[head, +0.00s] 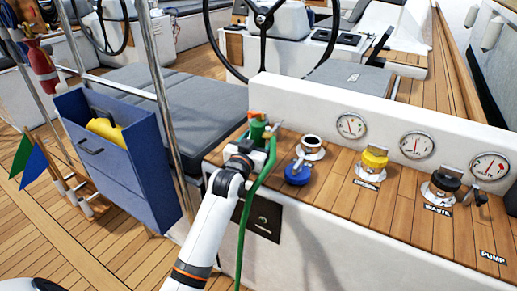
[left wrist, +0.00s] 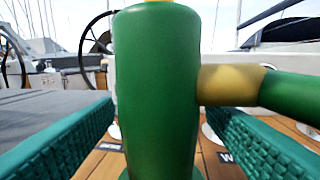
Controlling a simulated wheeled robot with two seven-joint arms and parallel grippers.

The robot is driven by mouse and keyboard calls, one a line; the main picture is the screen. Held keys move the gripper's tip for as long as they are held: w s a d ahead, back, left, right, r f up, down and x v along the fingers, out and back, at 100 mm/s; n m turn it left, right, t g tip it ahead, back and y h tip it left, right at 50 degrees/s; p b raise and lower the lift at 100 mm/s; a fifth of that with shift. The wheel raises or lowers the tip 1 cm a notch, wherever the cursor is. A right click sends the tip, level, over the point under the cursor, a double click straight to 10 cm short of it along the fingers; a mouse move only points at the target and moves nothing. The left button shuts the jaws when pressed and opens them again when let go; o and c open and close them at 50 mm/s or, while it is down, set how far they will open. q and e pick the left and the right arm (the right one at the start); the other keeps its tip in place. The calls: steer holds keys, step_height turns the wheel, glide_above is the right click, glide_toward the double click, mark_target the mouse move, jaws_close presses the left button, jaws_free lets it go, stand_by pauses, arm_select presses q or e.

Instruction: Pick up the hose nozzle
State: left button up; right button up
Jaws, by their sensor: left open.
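The hose nozzle (head: 257,131) is upright at the left end of the wooden console ledge, with a green body and an orange top. In the left wrist view its green body (left wrist: 157,95) fills the middle, close to the camera. A brass fitting (left wrist: 228,84) on its right side joins the green hose (head: 246,210), which hangs down the console's front. My left gripper (head: 250,146) is at the nozzle, open. Its teal ribbed fingers stand on either side of the body, and I cannot tell whether they touch it. The nozzle's lower end is partly hidden. My right gripper is not in view.
To the right on the ledge are a blue cap (head: 298,174), an open filler (head: 311,145), a yellow cap (head: 374,160) and a black cap (head: 445,183). Gauges (head: 417,145) line the wall behind. A steel post (head: 160,100) and blue box (head: 110,165) stand left.

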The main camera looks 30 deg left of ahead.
arm_select(q)
steer(key=shift+w, duration=0.3)
steer(key=c, duration=0.8)
steer(key=shift+r, duration=0.1)
steer(key=c, duration=0.6)
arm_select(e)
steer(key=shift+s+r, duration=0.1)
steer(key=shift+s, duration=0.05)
arm_select(q)
steer(key=shift+r, duration=0.1)
